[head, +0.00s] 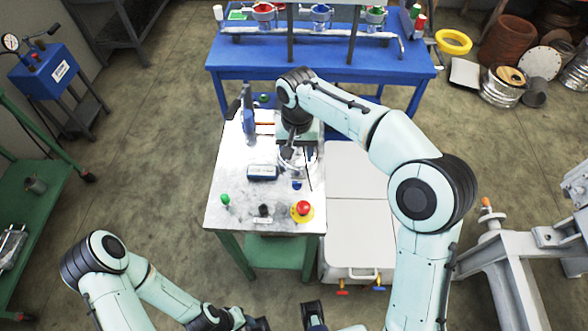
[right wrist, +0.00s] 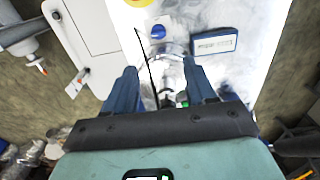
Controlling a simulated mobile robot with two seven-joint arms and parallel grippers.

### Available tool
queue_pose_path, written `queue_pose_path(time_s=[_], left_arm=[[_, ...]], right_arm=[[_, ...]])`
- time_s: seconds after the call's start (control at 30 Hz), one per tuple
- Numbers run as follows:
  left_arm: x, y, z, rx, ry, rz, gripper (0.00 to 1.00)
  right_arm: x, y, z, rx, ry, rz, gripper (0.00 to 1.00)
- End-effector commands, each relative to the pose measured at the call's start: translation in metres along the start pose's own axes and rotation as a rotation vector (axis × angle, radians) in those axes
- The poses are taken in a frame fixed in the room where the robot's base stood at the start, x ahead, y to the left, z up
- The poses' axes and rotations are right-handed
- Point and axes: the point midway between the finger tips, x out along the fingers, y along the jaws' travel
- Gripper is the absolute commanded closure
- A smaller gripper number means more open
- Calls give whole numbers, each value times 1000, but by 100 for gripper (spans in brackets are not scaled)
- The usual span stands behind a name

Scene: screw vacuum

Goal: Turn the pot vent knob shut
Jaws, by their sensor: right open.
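A clear-walled round pot (head: 311,160) stands on the metal-topped table, partly hidden under my right gripper. In the right wrist view its rim (right wrist: 178,48) shows between and beyond the fingers. My right gripper (right wrist: 163,82) is open above it, with one blue finger on each side of the pot's fittings. A small green part (right wrist: 182,99) shows between the fingers, close to the palm; I cannot tell if it is the vent knob. A blue knob (right wrist: 158,31) lies just beyond the pot; it also shows in the head view (head: 297,185). My left gripper is only partly visible at the bottom edge.
The table (head: 222,190) carries a blue box (head: 262,173), a green knob (head: 225,200) and a red button (head: 303,208). A thin black rod or cable (right wrist: 148,70) crosses beside the pot. A white cabinet (head: 355,215) stands to the right, a blue bench (head: 400,65) behind.

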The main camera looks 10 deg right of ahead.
Motion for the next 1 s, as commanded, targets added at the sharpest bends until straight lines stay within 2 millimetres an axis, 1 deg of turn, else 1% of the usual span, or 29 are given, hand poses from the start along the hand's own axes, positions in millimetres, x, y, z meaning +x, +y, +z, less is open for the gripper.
queue_pose_path(time_s=[0.17, 0.3, 0.5, 0.6, 0.7, 0.83, 1.0], left_arm=[[6, -3, 2, -2, -5, -1, 57], [10, -5, 2, -2, -6, -2, 57], [14, -6, 3, -3, -7, -2, 57], [14, -6, 3, -3, -7, -2, 57], [15, -6, 3, -3, -7, -2, 57], [15, -6, 3, -3, -7, -2, 57], [15, -6, 3, -3, -7, -2, 57]], right_arm=[[34, 1, 1, 0, -6, 3, 45], [65, 1, 1, 0, -6, 3, 45], [102, 0, 1, 0, -5, 1, 45], [114, 0, 1, 0, -3, 1, 45], [122, 0, 1, -1, -2, -1, 45], [127, 0, 0, -1, -1, -1, 45], [127, 0, 0, 0, -1, -1, 45]])
